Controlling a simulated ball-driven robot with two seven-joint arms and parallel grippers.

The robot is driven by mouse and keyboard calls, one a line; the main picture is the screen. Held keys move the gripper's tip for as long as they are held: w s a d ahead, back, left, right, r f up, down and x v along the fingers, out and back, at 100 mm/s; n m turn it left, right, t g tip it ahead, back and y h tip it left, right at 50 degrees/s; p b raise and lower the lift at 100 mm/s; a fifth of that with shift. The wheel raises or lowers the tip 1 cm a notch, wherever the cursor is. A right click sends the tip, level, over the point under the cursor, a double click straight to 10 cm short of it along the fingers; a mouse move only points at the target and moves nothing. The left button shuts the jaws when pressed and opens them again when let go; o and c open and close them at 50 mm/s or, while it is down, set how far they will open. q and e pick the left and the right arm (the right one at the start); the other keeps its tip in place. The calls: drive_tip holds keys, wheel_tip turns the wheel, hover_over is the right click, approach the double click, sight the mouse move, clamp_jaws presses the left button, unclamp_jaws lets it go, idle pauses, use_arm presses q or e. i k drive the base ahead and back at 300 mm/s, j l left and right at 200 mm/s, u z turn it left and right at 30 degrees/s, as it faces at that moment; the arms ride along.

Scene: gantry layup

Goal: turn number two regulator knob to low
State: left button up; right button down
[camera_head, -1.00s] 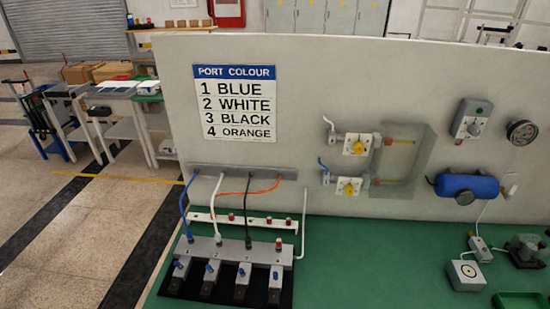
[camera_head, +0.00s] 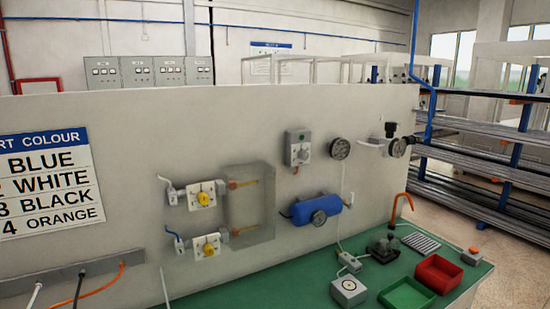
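Two white square plates with yellow knobs are mounted on the upright panel, an upper yellow knob (camera_head: 204,198) and a lower yellow knob (camera_head: 208,250). To their right, a grey box with a round dial knob (camera_head: 298,148) is fixed higher on the panel. I cannot read a number or a low mark on any of them, so which is the number two regulator knob is unclear. Neither of my grippers is in view.
A translucent cover (camera_head: 250,207) stands beside the yellow knobs. A gauge (camera_head: 340,148) and blue tank (camera_head: 317,208) are on the panel. The green bench (camera_head: 300,290) carries a red bin (camera_head: 438,273), a green bin (camera_head: 407,298) and a white box (camera_head: 348,290). Pipe racks (camera_head: 480,150) stand behind right.

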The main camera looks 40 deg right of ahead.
sight(390, 126)
drive_tip(key=z, duration=2.2)
drive_tip(key=i+l, duration=0.2)
drive_tip(key=l, duration=0.15)
drive_tip(key=i+l, duration=0.15)
drive_tip(key=l, duration=0.2)
drive_tip(key=i+l, duration=0.2)
drive_tip(key=l, duration=0.15)
drive_tip(key=i+l, duration=0.15)
drive_tip(key=l, duration=0.2)
